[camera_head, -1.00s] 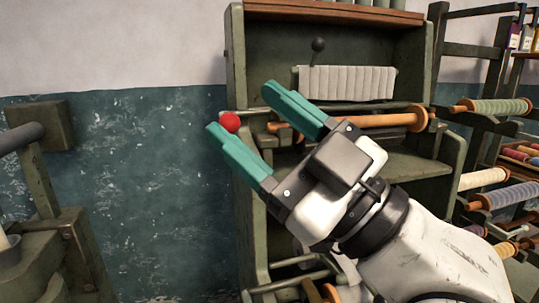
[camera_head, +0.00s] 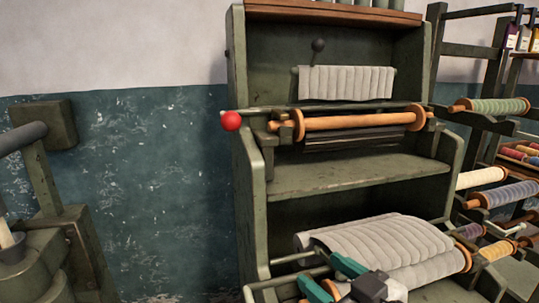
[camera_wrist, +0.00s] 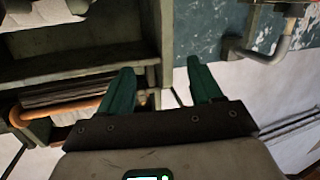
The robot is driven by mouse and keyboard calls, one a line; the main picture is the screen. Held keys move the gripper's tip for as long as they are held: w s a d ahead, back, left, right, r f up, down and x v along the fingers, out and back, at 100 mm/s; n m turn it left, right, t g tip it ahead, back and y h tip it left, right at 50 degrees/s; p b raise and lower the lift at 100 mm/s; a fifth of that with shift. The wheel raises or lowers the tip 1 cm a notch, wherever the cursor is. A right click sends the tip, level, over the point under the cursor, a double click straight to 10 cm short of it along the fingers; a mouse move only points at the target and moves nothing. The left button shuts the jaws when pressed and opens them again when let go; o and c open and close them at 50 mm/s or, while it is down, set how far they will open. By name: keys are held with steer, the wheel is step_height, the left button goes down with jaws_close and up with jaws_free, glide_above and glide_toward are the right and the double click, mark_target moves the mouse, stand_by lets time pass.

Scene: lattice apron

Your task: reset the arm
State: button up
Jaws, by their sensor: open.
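My gripper (camera_head: 326,277) is low in the head view, in front of the lower part of a green machine frame (camera_head: 246,215). Its two teal fingers are apart with nothing between them. In the wrist view my gripper (camera_wrist: 162,85) also shows both fingers spread and empty. The rest of my arm is mostly below the edge of the head view.
A red ball knob (camera_head: 231,121) sticks out at the frame's left side. A wooden roller (camera_head: 360,122) spans its middle. Pale ribbed cloth (camera_head: 375,240) lies just behind my gripper.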

steer(key=s+d+f+m+g+h, duration=0.25)
steer(key=s+d+f, duration=0.3)
steer(key=f, duration=0.35)
steer(key=s+d+f+m+g+h, duration=0.25)
steer(key=s+d+f, duration=0.3)
steer(key=f, duration=0.35)
steer(key=s+d+f+m+g+h, duration=0.25)
steer(key=s+d+f, duration=0.3)
steer(key=f, duration=0.35)
steer(key=s+d+f+g+h+b, duration=0.1)
steer(key=s+f+g+b, duration=0.2)
steer(key=s+f+b, duration=0.45)
steer(key=s+d+f+g+b, duration=0.1)
steer(key=s+f+g+b, duration=0.3)
steer(key=f, duration=0.6)
step_height(320, 180, up, 15)
steer(key=t+p, duration=0.1)
steer(key=p, duration=1.5)
steer(key=shift+s+a+r+t, duration=0.15)
steer(key=shift+s+a+t, duration=0.1)
steer(key=shift+s+t, duration=0.15)
